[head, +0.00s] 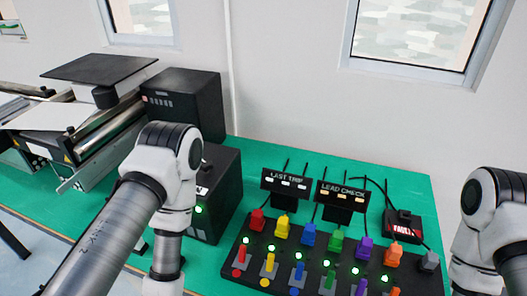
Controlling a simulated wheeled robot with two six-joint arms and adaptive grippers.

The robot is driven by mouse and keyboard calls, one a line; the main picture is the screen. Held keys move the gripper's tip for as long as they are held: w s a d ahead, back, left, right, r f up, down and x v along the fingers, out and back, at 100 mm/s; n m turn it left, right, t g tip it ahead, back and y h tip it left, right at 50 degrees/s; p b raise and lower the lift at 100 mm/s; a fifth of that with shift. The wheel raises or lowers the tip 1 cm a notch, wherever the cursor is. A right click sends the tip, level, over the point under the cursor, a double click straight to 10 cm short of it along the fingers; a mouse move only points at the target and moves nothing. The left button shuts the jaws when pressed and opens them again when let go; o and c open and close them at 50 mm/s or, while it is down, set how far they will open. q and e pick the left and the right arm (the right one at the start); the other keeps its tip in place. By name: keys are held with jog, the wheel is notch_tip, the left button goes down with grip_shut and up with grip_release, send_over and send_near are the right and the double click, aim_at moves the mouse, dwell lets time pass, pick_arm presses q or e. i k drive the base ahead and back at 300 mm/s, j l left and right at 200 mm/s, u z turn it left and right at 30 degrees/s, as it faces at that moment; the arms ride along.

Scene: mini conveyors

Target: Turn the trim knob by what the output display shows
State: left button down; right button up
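I cannot make out a trim knob or an output display by that name. Two small black displays stand behind the panel: one marked "LAST TRIP" (287,184), one marked "LEAD CHECK" (341,194). Each has a row of small pale lit marks, too small to read. A black box (226,178) with a green light (198,209) stands left of the panel, partly hidden behind my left arm; only the end of its label shows. My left arm comes down at centre left and my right arm at the right edge. Both grippers are outside the picture.
A black panel (236,262) holds coloured plugs, levers and green lights on the green table (262,153). A small box marked "FAULT" (402,225) stands behind its right end. A conveyor (100,140) and a dark box (186,98) are at the back left.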

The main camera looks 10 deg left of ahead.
aim_at(206, 166)
jog(key=k+l+u, duration=0.1)
jog(key=u, duration=0.3)
jog(key=k+u, duration=0.25)
jog(key=u, duration=0.15)
